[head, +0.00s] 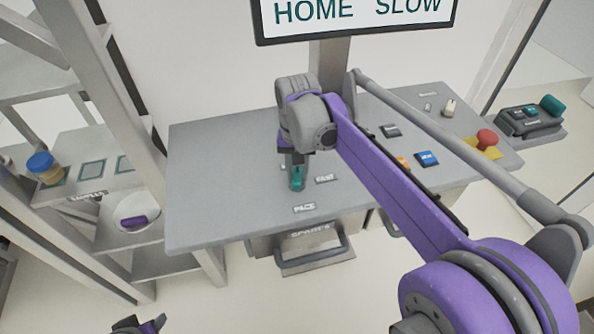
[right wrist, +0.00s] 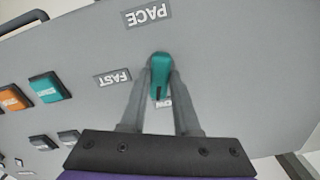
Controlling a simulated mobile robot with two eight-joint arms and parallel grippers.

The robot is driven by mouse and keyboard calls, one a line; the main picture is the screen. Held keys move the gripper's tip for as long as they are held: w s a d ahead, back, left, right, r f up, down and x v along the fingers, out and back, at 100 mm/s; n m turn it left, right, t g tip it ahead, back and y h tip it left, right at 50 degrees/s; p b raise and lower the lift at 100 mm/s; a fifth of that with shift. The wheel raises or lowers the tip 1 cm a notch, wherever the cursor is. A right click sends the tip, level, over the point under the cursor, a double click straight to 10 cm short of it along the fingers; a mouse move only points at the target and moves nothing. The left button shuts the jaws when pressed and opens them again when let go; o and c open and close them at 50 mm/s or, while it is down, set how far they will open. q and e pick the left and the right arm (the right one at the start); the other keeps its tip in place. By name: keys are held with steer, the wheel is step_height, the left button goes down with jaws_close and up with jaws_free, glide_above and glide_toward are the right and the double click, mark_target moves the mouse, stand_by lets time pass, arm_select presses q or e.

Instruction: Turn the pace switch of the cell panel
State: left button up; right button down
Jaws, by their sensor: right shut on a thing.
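The pace switch is a teal knob (head: 297,178) on the grey cell panel (head: 215,205), behind the PACE label (head: 304,209). In the right wrist view the knob (right wrist: 160,68) has a dark line at its lower end, beside a label (right wrist: 166,103) that is partly hidden and ends in "OW". The FAST label (right wrist: 113,77) lies to the left there. My right gripper (head: 296,172) points down at the knob; its fingers (right wrist: 161,78) are shut on it, one on each side. My left gripper (head: 140,325) is only partly in view at the bottom edge, low and away from the panel.
The screen (head: 355,14) reads HOME and SLOW. Blue (head: 426,158) and orange (head: 403,162) buttons and a red mushroom button (head: 487,138) are on the panel's right side. A shelf with a jar (head: 44,168) and a white bowl (head: 137,212) stands left. A drawer handle (head: 314,262) sticks out below.

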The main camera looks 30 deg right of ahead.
mark_target(297, 176)
steer(key=shift+n, duration=1.9)
steer(key=c, duration=0.6)
jaws_free()
steer(key=shift+c, duration=0.2)
step_height(297, 176, up, 11)
steer(key=shift+p, duration=0.3)
steer(key=shift+f, duration=0.15)
